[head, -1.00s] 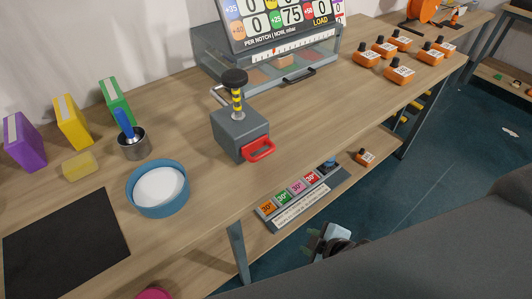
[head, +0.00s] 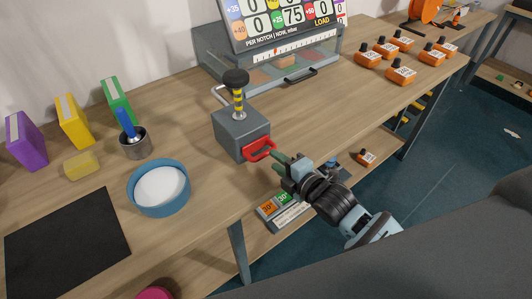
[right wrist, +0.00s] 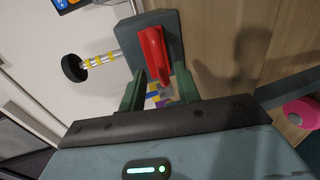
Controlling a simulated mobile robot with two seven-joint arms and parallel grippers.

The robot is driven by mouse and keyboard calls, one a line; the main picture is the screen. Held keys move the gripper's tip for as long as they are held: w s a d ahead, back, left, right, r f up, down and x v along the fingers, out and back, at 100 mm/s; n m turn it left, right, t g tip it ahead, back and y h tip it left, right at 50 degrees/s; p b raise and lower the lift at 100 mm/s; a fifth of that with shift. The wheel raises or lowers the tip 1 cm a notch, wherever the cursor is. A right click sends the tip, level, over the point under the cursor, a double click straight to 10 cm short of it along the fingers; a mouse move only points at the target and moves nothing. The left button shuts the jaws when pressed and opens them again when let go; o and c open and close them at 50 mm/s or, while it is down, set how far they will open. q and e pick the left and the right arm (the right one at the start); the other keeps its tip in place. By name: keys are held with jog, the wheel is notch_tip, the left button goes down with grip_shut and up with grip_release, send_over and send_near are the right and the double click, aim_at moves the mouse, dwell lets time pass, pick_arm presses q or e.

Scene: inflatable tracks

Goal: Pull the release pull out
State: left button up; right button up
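The red release pull (head: 260,149) is a loop handle on the front of a grey box (head: 240,133) on the wooden table. In the right wrist view, the red pull (right wrist: 154,52) reaches in between the tips of the two fingers (right wrist: 158,84). The fingers are apart, and I cannot tell whether either touches the pull. My left gripper is not in view.
A blue-rimmed round dish (head: 159,188), a metal cup (head: 135,143) and coloured blocks stand to the left. A clear-fronted case (head: 267,62) is behind, and several orange weights (head: 401,76) are at the right. A lower shelf lies under the table's front edge.

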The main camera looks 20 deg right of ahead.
aim_at(266, 152)
jog(key=shift+x, duration=2.9)
grip_shut()
